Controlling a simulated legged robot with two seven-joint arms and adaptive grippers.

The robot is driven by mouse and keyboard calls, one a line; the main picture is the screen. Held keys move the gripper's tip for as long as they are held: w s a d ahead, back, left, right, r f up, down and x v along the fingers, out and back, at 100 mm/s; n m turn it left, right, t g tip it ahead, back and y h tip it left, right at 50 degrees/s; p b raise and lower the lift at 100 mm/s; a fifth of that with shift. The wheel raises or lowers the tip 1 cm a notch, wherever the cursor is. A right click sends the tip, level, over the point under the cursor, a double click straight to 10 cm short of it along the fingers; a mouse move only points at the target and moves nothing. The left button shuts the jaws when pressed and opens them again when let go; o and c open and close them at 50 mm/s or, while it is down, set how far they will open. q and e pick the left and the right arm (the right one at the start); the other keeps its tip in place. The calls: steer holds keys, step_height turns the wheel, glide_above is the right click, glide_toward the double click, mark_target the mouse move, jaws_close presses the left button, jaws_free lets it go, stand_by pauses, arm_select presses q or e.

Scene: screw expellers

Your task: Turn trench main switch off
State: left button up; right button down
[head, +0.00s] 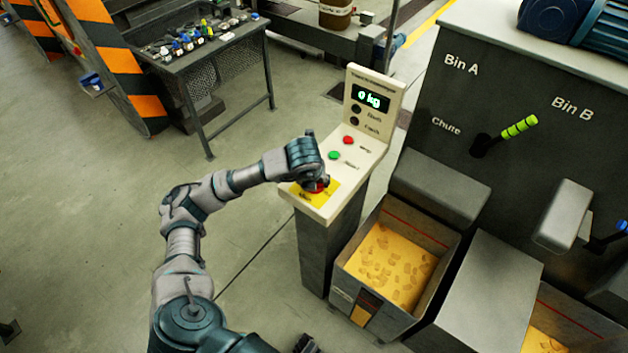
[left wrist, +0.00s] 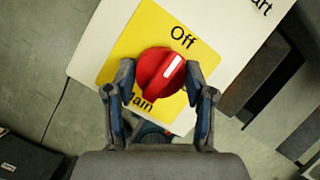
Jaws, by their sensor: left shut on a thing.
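The main switch is a red round knob (left wrist: 160,72) with a white mark, on a yellow plate (left wrist: 125,60) lettered "Off" above the knob and partly hidden "Main" below it. The white mark slants up and right, roughly toward "Off". My left gripper (left wrist: 160,92) has one finger on each side of the knob and is shut on it. In the head view, my left gripper (head: 318,181) is over the yellow plate (head: 328,196) at the near end of the cream control panel (head: 375,150) and hides most of the knob.
A green button (head: 334,155) and a red button (head: 348,140) sit farther up the panel, below a display (head: 370,97) reading 0 kg. A bin of yellow pieces (head: 372,303) stands right of the pedestal. A tool table (head: 190,66) is behind, with open floor left.

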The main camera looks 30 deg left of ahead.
arm_select(q)
steer(key=shift+w+a, duration=0.1)
arm_select(e)
steer(key=shift+w, duration=0.1)
stand_by(0.3)
arm_select(q)
steer(key=o, duration=1.1)
steer(key=shift+o, duration=0.4)
arm_select(e)
steer(key=shift+w+a+r, duration=0.1)
steer(key=shift+w, duration=0.1)
arm_select(q)
steer(key=v, duration=1.1)
steer(key=shift+r, duration=0.35)
arm_select(e)
steer(key=shift+s, duration=0.2)
